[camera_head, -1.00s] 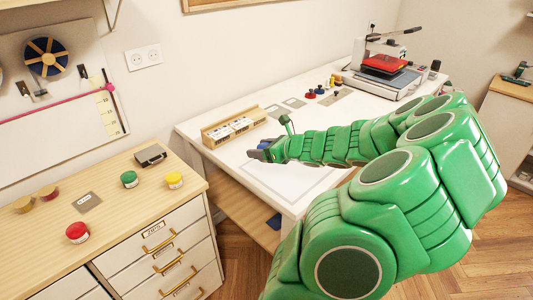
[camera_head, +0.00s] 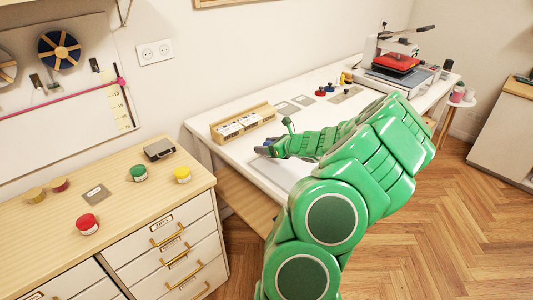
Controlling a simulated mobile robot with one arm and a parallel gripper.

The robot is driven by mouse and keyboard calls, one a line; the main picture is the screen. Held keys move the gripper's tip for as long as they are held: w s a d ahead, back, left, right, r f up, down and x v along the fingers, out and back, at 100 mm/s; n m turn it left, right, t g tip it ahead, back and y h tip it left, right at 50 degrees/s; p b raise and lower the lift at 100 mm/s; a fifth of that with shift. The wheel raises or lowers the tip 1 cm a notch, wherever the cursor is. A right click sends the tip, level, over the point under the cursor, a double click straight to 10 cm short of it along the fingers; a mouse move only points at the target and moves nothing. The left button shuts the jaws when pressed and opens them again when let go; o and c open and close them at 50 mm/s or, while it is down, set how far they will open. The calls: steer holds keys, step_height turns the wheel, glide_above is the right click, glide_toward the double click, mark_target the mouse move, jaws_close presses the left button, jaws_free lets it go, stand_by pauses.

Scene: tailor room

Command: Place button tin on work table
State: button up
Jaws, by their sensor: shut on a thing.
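The white work table (camera_head: 227,140) stands against the wall in the middle of the view. My green arm reaches over it from the lower right. My gripper (camera_head: 264,149) is low over the table's left part, in front of the wooden card box. It is shut on a small blue thing (camera_head: 268,142), apparently the button tin, mostly hidden by the fingers. I cannot tell whether the tin touches the tabletop.
A wooden box with white cards (camera_head: 243,122) lies behind my gripper. A drawer cabinet (camera_head: 60,226) at left bears red, green and yellow tins.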

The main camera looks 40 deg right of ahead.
mark_target(267, 159)
steer(key=shift+w+d+f, duration=0.3)
steer(key=shift+w+f, duration=0.05)
steer(key=shift+f, duration=1.65)
steer(key=shift+f, duration=0.1)
steer(key=o, duration=1.1)
